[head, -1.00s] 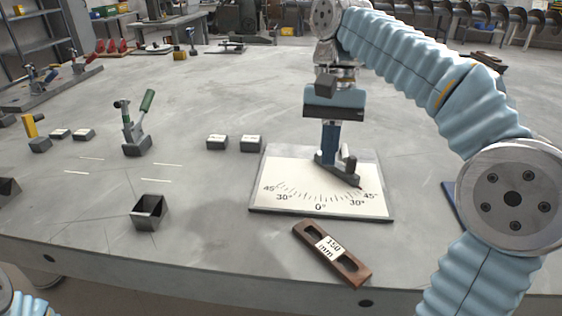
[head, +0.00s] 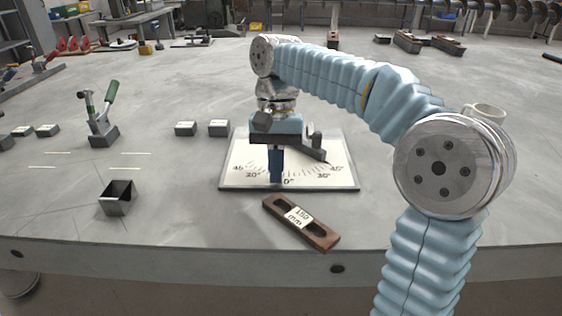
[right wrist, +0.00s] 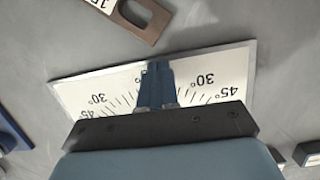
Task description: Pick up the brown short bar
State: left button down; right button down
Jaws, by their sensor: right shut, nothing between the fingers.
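The brown short bar (head: 301,222) lies on the grey table in front of the white angle plate (head: 240,178). It has a slot and a white "150 mm" label, and lies slanted from upper left to lower right. In the right wrist view the bar (right wrist: 150,20) shows at the top, partly cut off by the edge. My right gripper (head: 276,180) is above the angle plate, pointing down, behind the bar and apart from it. Its blue fingers (right wrist: 157,75) are closed together with nothing between them. My left gripper is not in view.
A pivoting dark arm with a knob (head: 314,146) stands on the plate. To the left are a green-handled clamp (head: 103,120), an open square box (head: 117,198) and small labelled blocks (head: 219,127). A white mug (head: 485,112) is partly behind my right arm. Table around the bar is clear.

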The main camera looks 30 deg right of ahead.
aim_at(275, 199)
jog(key=shift+s+a, duration=0.35)
jog(key=shift+s, duration=0.3)
jog(key=s+a, duration=0.2)
jog(key=s, duration=0.1)
jog(key=shift+s+a, duration=0.1)
jog(key=shift+s, duration=0.1)
jog(key=shift+w, duration=0.1)
